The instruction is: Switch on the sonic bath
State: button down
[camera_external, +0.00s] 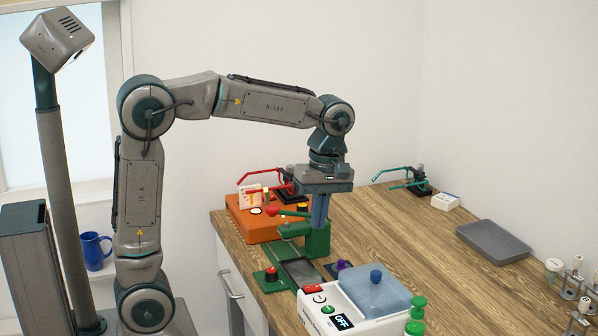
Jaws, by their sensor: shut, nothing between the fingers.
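The sonic bath (372,318) is a white box at the front edge of the picture, its lower part cut off. It has a translucent blue lid (370,292) with a blue knob. Its small display (343,321) reads OFF. Beside the display are a red patch (313,289), a round white button or dial (320,298) and a green button (327,309). My gripper (319,224) is shut and empty, pointing down beyond the bath, at the green stand. I cannot tell whether it touches the stand.
A green stand (318,242) with a dark plate (299,271) stands behind the bath. An orange box (250,222) and red-armed holder are further left. A grey tray (493,242), a white box (445,201) and a green-topped bottle (416,310) are right. The wooden bench (400,240) is clear mid-right.

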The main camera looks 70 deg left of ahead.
aim_at(307, 288)
jog(key=shift+s, duration=0.2)
jog(key=shift+r, duration=0.1)
jog(key=f, duration=0.4)
jog(key=s+f, duration=0.1)
jog(key=f, duration=0.9)
jog(key=shift+s, duration=0.35)
jog(key=shift+s+f, duration=0.15)
jog(key=shift+f, duration=0.05)
